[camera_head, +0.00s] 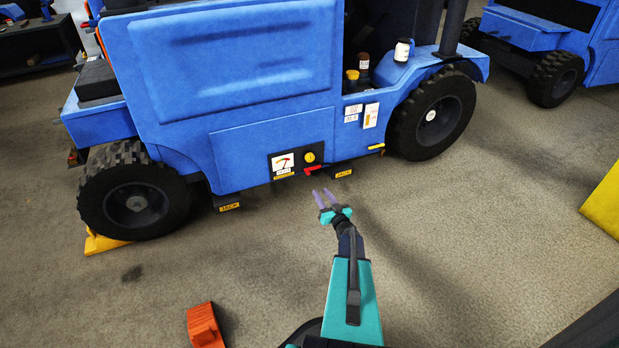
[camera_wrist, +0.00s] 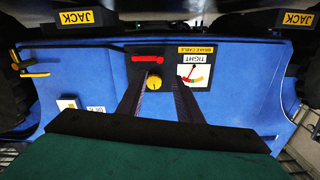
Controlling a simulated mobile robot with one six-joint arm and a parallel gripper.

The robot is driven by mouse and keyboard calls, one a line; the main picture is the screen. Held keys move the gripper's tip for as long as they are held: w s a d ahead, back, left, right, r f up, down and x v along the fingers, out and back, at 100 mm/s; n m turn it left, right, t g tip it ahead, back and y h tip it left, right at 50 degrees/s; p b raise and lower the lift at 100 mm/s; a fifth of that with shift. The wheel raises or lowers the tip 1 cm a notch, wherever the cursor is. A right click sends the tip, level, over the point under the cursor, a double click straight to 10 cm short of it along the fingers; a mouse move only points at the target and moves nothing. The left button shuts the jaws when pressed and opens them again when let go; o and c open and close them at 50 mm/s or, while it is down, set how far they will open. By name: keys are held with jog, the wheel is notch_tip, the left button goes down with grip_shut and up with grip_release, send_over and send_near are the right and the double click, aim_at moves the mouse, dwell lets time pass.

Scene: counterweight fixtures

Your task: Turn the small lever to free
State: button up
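A small red lever (camera_head: 313,170) sits low on the blue vehicle's side and lies roughly level. It also shows in the upside-down wrist view (camera_wrist: 147,58). A round yellow knob (camera_head: 310,157) is beside it, also in the wrist view (camera_wrist: 154,83). A white gauge (camera_head: 283,162) is beside the knob; in the wrist view (camera_wrist: 193,76) its labels read "TIGHT" and "BRAKE CABLE". My gripper (camera_head: 323,192) is open and empty, in front of the panel and apart from the lever. In the wrist view its two fingers (camera_wrist: 158,78) frame the knob.
A small yellow handle (camera_head: 376,147) is right of the panel. Yellow "JACK" labels (camera_head: 229,207) mark the lower edge. Bottles (camera_head: 402,50) stand on the vehicle's step. A yellow chock (camera_head: 103,243) is at the left wheel; an orange block (camera_head: 204,326) lies on the floor. Floor around my gripper is clear.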

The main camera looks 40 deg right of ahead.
aim_at(308, 174)
jog(key=b+x, duration=0.4)
jog(key=x, duration=0.9)
jog(key=shift+w+d, duration=0.15)
jog(key=shift+w, duration=0.15)
jog(key=shift+c, duration=0.5)
grip_shut()
